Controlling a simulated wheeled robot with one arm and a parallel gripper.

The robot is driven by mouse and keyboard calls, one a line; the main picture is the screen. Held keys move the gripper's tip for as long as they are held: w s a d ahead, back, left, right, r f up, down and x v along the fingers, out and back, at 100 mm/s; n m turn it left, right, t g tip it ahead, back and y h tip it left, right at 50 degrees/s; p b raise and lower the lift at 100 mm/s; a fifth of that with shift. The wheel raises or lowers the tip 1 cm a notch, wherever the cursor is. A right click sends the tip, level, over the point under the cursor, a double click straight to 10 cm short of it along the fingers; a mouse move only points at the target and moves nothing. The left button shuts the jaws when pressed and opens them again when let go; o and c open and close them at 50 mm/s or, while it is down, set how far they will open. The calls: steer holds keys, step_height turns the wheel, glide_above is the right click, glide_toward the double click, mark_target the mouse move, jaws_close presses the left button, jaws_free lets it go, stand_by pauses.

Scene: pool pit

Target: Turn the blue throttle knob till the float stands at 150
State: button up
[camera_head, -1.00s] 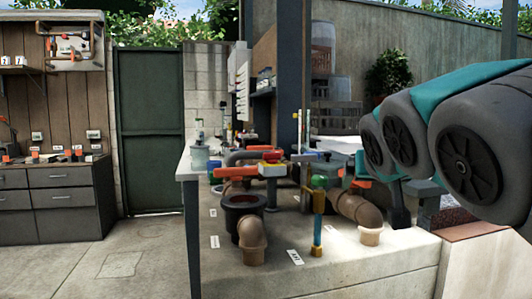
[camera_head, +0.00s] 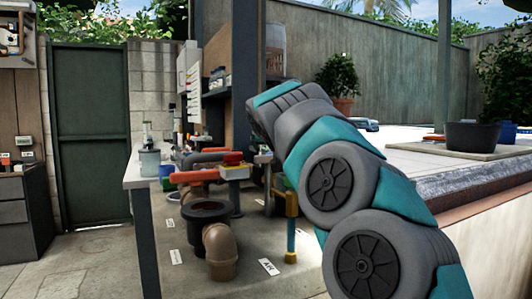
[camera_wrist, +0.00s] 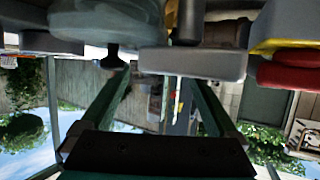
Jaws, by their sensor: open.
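I cannot make out the blue throttle knob or the float and its scale in either view now; my arm covers part of the pipework in the head view. A vertical blue tube with yellow fittings (camera_head: 291,236) stands on the slab just left of my arm. My gripper (camera_wrist: 160,88) shows in the wrist view with its two green fingers spread apart and nothing seen between them. A grey rounded block (camera_wrist: 192,63) lies across the view at the fingertips; contact cannot be told. In the head view the gripper is hidden behind my arm.
A stone ledge (camera_head: 410,165) lies right of my arm. Open paved floor (camera_head: 95,265) is at left.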

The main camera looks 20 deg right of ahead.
steer(key=p+x, duration=0.1)
steer(key=x, duration=0.4)
steer(key=shift+w+d+f, duration=0.15)
steer(key=shift+w+f, duration=0.05)
steer(key=shift+w, duration=0.1)
steer(key=c, duration=1.4)
steer(key=shift+o, duration=0.2)
